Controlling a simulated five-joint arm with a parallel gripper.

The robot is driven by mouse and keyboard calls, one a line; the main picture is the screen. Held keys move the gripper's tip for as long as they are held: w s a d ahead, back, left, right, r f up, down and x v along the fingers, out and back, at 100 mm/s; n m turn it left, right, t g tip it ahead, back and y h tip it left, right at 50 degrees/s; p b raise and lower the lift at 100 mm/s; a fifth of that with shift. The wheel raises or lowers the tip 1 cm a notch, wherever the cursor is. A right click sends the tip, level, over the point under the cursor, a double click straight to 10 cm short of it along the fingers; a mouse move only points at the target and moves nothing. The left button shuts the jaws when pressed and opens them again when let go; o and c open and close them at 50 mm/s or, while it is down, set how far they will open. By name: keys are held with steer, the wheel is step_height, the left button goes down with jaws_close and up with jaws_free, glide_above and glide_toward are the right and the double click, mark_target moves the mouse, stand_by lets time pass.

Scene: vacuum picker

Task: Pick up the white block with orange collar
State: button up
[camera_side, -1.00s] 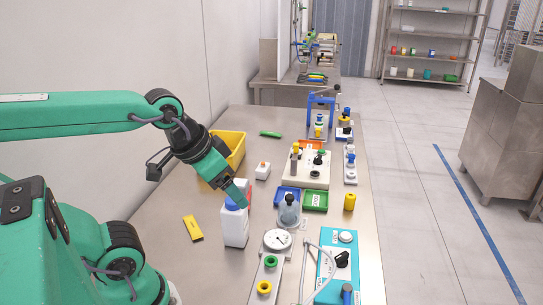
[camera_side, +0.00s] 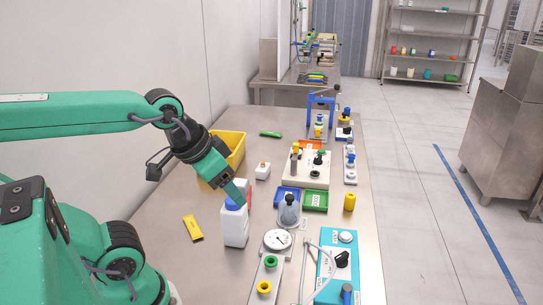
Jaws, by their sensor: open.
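A small white block with an orange collar on top (camera_side: 262,172) stands upright on the steel table, right of the yellow bin. The gripper is apart from the block. The fingertips are small here and partly merge with the bottle top and a red part behind it. I see nothing held.
The yellow bin (camera_side: 236,147) stands behind my wrist. A yellow item (camera_side: 193,228) lies left of the bottle. Blue (camera_side: 287,190) and green trays (camera_side: 316,209), a clear bell-shaped vessel (camera_side: 289,211) and a gauge (camera_side: 277,241) crowd the right.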

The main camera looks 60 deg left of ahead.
steer(key=w+a+r+n+g, duration=0.1)
steer(key=w+a+r, duration=0.1)
steer(key=w, duration=0.3)
steer(key=w+a+r+n, duration=0.1)
steer(key=w+a+r, duration=0.15)
steer(key=w, duration=0.35)
steer(key=n+g, duration=0.5)
steer(key=n, duration=0.1)
glide_above(263, 164)
step_height(263, 164, down, 20)
steer(key=shift+s+d+f, duration=0.1)
steer(key=shift+s+f, duration=0.05)
steer(key=shift+f, duration=4.2)
